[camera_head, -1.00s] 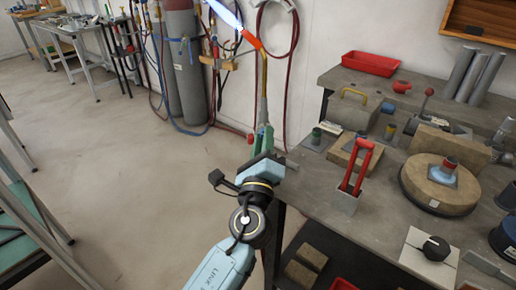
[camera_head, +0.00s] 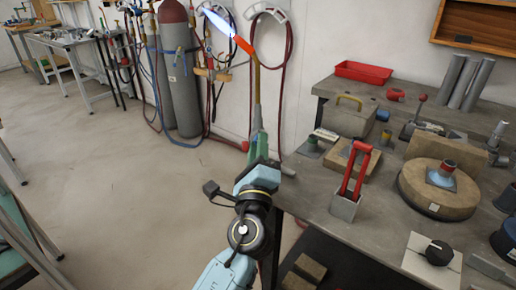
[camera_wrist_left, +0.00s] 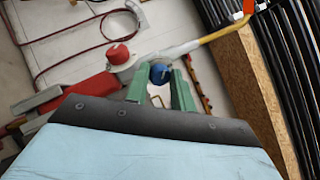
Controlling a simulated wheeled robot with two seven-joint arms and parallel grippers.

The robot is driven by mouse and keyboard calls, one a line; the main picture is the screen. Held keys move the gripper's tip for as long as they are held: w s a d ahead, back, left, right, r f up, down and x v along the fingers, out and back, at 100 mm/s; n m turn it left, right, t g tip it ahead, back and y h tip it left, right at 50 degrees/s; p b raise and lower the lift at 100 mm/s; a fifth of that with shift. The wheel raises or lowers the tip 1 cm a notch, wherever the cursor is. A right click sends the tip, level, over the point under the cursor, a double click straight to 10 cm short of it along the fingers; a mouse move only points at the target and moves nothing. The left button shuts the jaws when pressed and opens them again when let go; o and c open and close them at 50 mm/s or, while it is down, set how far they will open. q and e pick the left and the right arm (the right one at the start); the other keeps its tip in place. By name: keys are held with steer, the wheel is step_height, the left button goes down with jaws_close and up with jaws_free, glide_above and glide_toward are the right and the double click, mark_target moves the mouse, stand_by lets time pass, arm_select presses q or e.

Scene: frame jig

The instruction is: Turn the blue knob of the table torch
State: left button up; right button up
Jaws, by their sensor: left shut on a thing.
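The table torch (camera_head: 257,85) stands upright at the left end of the grey workbench, with a brass neck, a glowing orange tip and a blue-white flame pointing up and left. Its blue knob (camera_wrist_left: 160,73) shows in the left wrist view between my green fingertips. A red knob (camera_wrist_left: 118,54) sits beside it on the torch, clear of the fingers. My left gripper (camera_head: 258,147) is at the torch's lower body in the head view, and is shut on the blue knob. The fingers hide the blue knob in the head view. My right gripper is not in view.
The workbench (camera_head: 310,205) holds a red-handled tool in a grey block (camera_head: 347,205), a round wooden piece (camera_head: 420,190) and a black dial (camera_head: 437,252). Gas cylinders (camera_head: 178,75) and hoses stand by the wall behind. The floor left of the gripper is clear.

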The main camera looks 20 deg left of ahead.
arm_select(q)
steer(key=shift+f, duration=0.15)
steer(key=o, duration=1)
steer(key=shift+c, duration=0.2)
steer(key=shift+s+d+f, duration=0.1)
steer(key=shift+s+f, duration=0.05)
steer(key=shift+s, duration=0.35)
steer(key=b+v, duration=0.1)
steer(key=v, duration=1.1)
steer(key=shift+b, duration=0.35)
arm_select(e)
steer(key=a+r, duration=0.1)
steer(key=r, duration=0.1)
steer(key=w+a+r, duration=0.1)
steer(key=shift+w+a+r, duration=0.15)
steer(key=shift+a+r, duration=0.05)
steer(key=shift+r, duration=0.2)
arm_select(q)
steer(key=shift+s, duration=0.1)
